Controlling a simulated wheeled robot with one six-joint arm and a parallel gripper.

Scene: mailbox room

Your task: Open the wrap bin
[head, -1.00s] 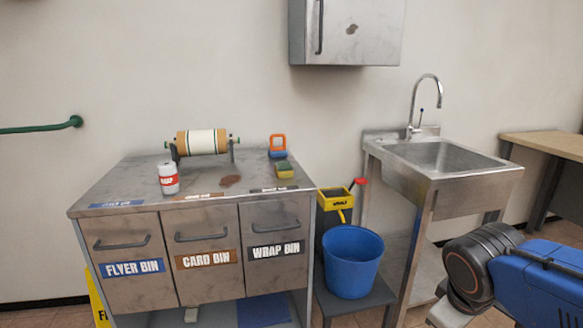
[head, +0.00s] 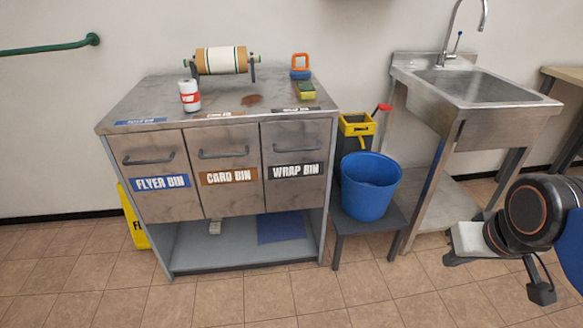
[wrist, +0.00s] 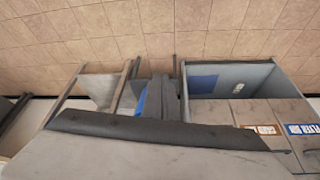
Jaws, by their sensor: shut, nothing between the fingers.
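The wrap bin (head: 291,138) is the right-hand of three grey metal bin fronts in the cabinet, in the head view. Its front is flush with its neighbours, so it is shut. It has a dark bar handle (head: 297,148) across its upper part and a black label below. My gripper (head: 455,259) is at the right of the head view, well apart from the bin, beyond the blue bucket. It is shut and empty. In the wrist view, the cabinet appears upside down at the right. A dark bar and pale grey surface in front hide the wrap bin there.
The card bin (head: 225,134) and flyer bin (head: 153,150) are shut. A blue bucket (head: 370,188) stands on a low stool (head: 340,224) right of the cabinet, beside a steel sink (head: 478,82). A yellow sign (head: 131,216) stands at the left. The floor (head: 300,300) in front is clear.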

